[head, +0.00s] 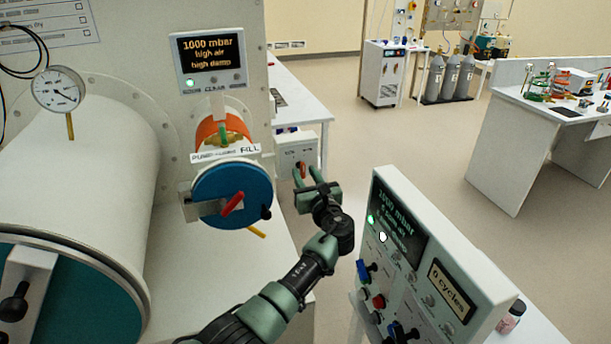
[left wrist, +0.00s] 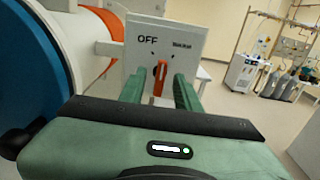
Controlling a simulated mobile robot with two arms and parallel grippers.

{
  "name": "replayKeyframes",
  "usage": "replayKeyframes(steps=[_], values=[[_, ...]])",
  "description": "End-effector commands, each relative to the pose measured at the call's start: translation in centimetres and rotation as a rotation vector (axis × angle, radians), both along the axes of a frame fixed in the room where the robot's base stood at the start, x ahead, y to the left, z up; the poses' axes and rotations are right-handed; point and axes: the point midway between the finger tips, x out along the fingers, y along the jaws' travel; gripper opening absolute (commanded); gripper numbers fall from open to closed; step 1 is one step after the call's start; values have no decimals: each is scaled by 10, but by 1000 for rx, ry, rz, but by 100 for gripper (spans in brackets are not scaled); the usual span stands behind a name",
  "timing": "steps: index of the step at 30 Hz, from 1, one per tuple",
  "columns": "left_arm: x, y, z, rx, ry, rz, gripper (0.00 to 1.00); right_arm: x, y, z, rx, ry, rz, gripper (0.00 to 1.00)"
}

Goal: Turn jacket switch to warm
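The jacket switch is a pale box (head: 298,149) beyond the small blue-doored port in the head view. Its red-orange knob (head: 300,170) faces me. In the left wrist view the switch plate (left wrist: 163,50) reads OFF at left, with a small blurred label at right. The knob (left wrist: 160,75) stands nearly upright there, between the two marks. My left gripper (head: 309,184) is open at the switch. In the left wrist view its green fingers (left wrist: 159,92) are on either side of the knob, with gaps showing. Contact cannot be told. My right gripper is out of view.
The blue round port door (head: 231,193) with a red handle is close left of my left gripper. A control panel (head: 440,262) with knobs stands at right front. A white table (head: 303,105) is behind the switch. Open floor (head: 420,140) lies to the right.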

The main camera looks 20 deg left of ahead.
Motion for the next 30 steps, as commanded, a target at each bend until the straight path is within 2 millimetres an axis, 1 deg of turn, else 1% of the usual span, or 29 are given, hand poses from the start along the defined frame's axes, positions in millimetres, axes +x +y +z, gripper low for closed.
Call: replayKeyframes(steps=[4, 7, 15, 19, 24, 30], values=[[-2, -2, -1, -1, -1, -1, 33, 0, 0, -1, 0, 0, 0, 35], [-9, -7, -2, -1, -1, -3, 33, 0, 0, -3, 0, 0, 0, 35], [-45, -31, -3, -3, -1, -2, 33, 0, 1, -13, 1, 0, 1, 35], [-58, -40, -2, -2, -1, -2, 33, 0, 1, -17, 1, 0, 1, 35], [-65, -44, -1, 0, 0, 0, 33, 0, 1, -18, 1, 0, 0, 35], [-65, -44, 0, 0, 0, 0, 33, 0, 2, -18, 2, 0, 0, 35]])
